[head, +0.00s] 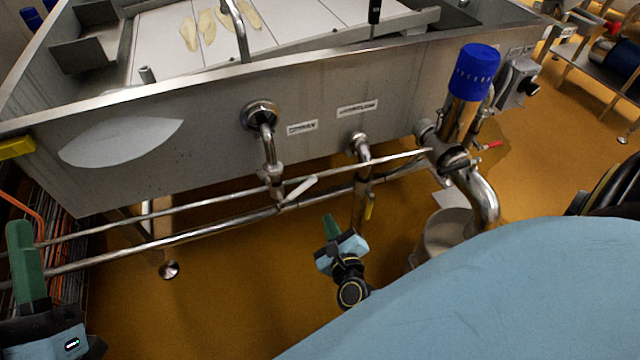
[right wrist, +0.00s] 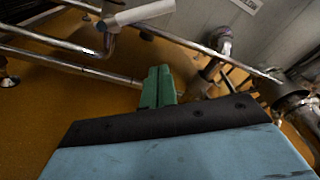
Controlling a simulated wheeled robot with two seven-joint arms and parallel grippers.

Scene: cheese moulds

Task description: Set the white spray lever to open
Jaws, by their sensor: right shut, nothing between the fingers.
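The white spray lever (head: 301,187) sits on a valve in the pipe below the tank's front wall. In the head view it slants up to the right from the valve, across the line of the vertical pipe (head: 268,150). It also shows at the top of the right wrist view (right wrist: 140,14). My right gripper (head: 331,226) is below and right of the lever, apart from it. Its green fingers (right wrist: 157,86) are together and empty. My left gripper (head: 24,245) is at the far left, away from the lever; its finger gap is hidden.
A yellow lever (head: 369,209) hangs on the neighbouring pipe. A red-handled valve (head: 492,145) and a blue-capped fitting (head: 474,72) are to the right. Long horizontal pipes (head: 200,233) run below the tank (head: 215,110). A bucket (head: 445,232) stands on the floor.

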